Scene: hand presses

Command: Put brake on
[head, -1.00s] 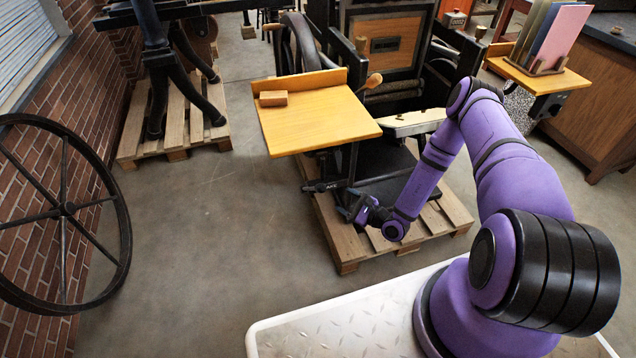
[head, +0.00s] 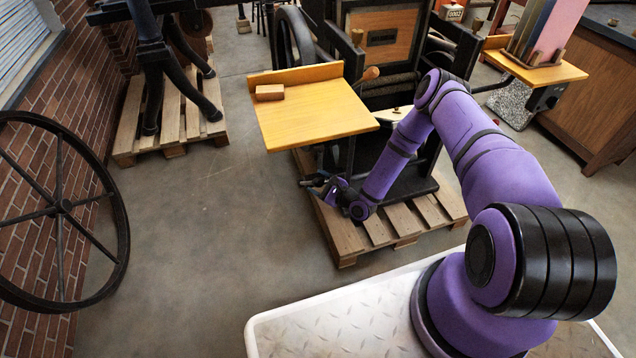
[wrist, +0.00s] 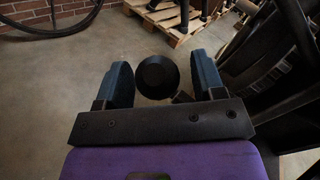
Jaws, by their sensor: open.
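My gripper (head: 318,182) is beside the lower left of the hand press (head: 390,160), below its wooden feed board (head: 318,112). In the wrist view my two blue-grey fingers (wrist: 162,80) are open and apart. A round black knob end (wrist: 155,74) shows between them, seen end-on; it looks like the end of the brake lever. I cannot tell whether either finger touches it. In the head view the lever is mostly hidden by my gripper, so its position is unclear.
A wooden block (head: 270,92) lies on the feed board. The press stands on a pallet (head: 375,232). A large spoked wheel (head: 64,207) leans at the brick wall. Another pallet (head: 165,130) bears a dark machine. The floor (head: 205,245) between is clear.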

